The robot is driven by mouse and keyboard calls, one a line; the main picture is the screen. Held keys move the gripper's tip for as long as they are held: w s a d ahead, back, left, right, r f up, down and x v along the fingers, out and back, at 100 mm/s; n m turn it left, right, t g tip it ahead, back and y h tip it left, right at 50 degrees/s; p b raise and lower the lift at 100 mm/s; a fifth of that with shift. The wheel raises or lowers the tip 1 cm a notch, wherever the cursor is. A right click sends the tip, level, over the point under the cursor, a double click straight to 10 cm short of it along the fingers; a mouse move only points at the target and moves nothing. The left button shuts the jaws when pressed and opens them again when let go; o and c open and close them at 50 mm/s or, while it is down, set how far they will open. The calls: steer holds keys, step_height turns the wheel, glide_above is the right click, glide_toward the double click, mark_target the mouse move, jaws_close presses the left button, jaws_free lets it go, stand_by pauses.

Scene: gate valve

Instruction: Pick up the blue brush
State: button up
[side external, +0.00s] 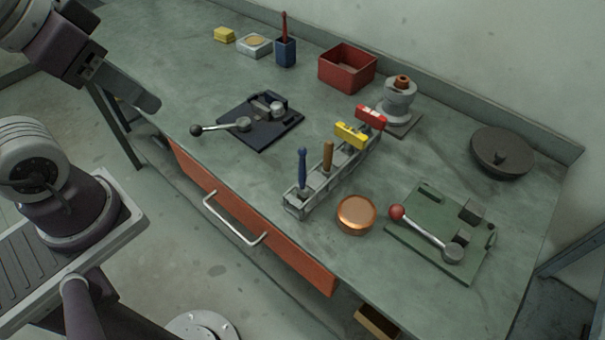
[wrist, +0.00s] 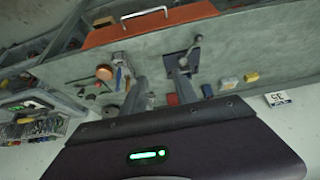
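The blue brush (side external: 302,167) stands upright, handle up, in the near-left end of a grey rack (side external: 330,172) on the bench. In the wrist view, a small blue handle (wrist: 118,78) shows beside the copper dish; its lower part is hard to make out. My gripper (side external: 152,102) is in the air beyond the bench's left edge, well apart from the brush. The wrist view shows the gripper's two fingers (wrist: 160,66) spread with a clear gap and nothing between them.
A brown-handled tool (side external: 327,156) and yellow (side external: 351,134) and red (side external: 370,117) handled tools share the rack. A copper dish (side external: 356,215) and a green plate with a red-knobbed lever (side external: 435,235) stand right of it. A dark lever fixture (side external: 262,122) stands left. An orange drawer (side external: 250,218) is below.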

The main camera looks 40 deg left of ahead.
step_height(320, 180, up, 6)
steer(key=n+g+h, duration=0.1)
steer(key=n+g, duration=0.5)
steer(key=n, duration=1.2)
glide_above(306, 190)
steer(key=f, duration=2.4)
steer(key=shift+a+f, duration=0.25)
steer(key=shift+f, duration=0.1)
jaws_close()
